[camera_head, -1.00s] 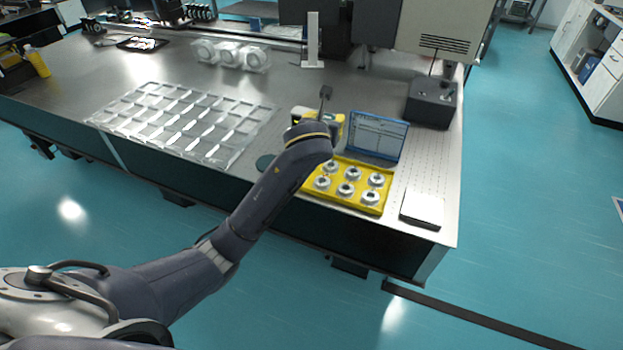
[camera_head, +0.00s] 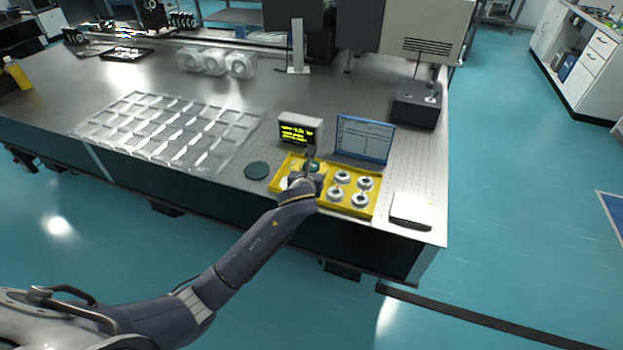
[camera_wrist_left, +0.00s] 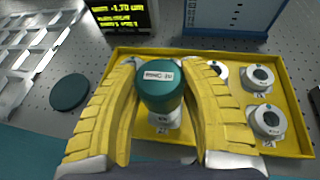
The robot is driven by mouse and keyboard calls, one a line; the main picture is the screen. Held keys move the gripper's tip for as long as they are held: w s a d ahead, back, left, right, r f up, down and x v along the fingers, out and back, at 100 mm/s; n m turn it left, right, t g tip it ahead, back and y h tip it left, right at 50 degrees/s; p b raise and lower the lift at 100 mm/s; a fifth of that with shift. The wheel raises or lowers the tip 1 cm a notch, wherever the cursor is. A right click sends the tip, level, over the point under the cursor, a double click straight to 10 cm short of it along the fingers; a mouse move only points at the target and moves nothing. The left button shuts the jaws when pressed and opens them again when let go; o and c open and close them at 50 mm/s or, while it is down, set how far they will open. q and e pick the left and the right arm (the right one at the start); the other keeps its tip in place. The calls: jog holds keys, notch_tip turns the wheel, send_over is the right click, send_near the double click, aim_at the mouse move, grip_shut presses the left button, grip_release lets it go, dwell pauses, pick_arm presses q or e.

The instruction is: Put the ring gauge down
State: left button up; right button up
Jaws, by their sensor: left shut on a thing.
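The ring gauge (camera_wrist_left: 161,86) appears as a teal cylinder with a small white label in the left wrist view. My left gripper (camera_wrist_left: 160,95) has its yellow fingers on either side of it and is shut on it. In the head view my left gripper (camera_head: 311,172) is over the left part of the yellow tray (camera_head: 352,210), with the teal gauge (camera_head: 313,166) partly hidden by the wrist. A pale round piece shows just below the gauge; whether they touch is unclear. My right gripper is not in view.
White ring pieces (camera_head: 343,177) sit in the tray. A round dark teal pad (camera_head: 257,171) lies left of it. Behind stand a display (camera_head: 299,129) with yellow text and a blue-framed screen (camera_head: 363,139). A flat pale plate (camera_head: 411,209) lies right; a clear grid (camera_head: 165,132) lies left.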

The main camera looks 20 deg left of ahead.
pick_arm(q)
jog(key=shift+f, duration=2.1)
jog(key=shift+f, duration=0.1)
jog(key=o, duration=1.4)
jog(key=shift+f, duration=0.1)
jog(key=shift+o, duration=0.2)
